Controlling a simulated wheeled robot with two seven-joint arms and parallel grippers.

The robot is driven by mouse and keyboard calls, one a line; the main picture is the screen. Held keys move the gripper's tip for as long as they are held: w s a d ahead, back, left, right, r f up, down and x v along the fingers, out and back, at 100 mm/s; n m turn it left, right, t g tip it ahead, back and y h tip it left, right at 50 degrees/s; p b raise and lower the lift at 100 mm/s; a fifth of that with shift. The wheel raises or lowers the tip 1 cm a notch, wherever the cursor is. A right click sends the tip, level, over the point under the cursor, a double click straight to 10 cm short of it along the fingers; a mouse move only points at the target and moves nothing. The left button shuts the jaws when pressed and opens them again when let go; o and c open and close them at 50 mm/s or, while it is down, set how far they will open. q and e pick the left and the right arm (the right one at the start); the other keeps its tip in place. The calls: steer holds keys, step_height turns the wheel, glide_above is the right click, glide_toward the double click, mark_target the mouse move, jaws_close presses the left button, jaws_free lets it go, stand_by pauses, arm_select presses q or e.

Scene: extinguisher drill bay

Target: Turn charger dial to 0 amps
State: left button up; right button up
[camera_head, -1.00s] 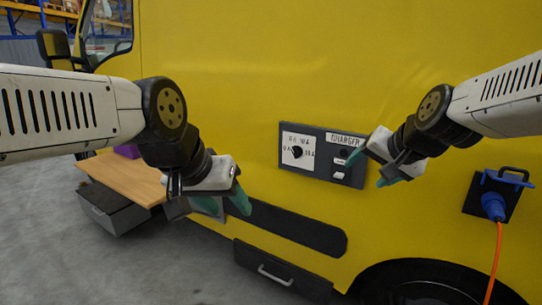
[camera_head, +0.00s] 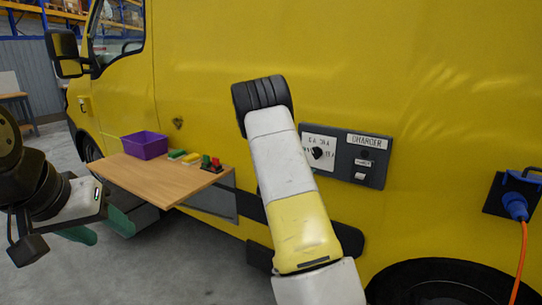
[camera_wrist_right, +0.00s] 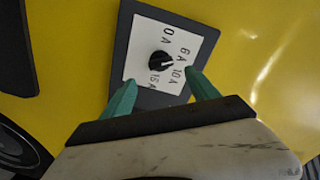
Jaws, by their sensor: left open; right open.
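The charger panel (camera_head: 345,158) is a dark plate on the yellow van side. Its white dial plate (camera_wrist_right: 150,40) carries 0 A, 6 A, 10 A and 16 A labels. The black dial knob (camera_wrist_right: 160,62) has a pale mark pointing to the 6 A–10 A side, away from 0 A; the exact setting is hard to tell. My right gripper (camera_wrist_right: 162,78) is open, its green fingers below the knob in the wrist view and apart from it. In the head view my right arm stands left of the panel. My left gripper (camera_head: 100,228) is open and empty at the far left.
A wooden shelf (camera_head: 165,178) holds a purple bin (camera_head: 143,145) and several small coloured items. A blue plug (camera_head: 514,205) with an orange cable sits right of the panel. The van's wheel arch (camera_head: 440,280) is below. The van side above the panel is clear.

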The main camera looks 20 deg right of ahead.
mark_target(314, 154)
steer(key=x, duration=0.7)
steer(key=shift+w+d+r, duration=0.1)
steer(key=shift+w+d, duration=0.1)
steer(key=shift+w, duration=0.15)
steer(key=c, duration=1.4)
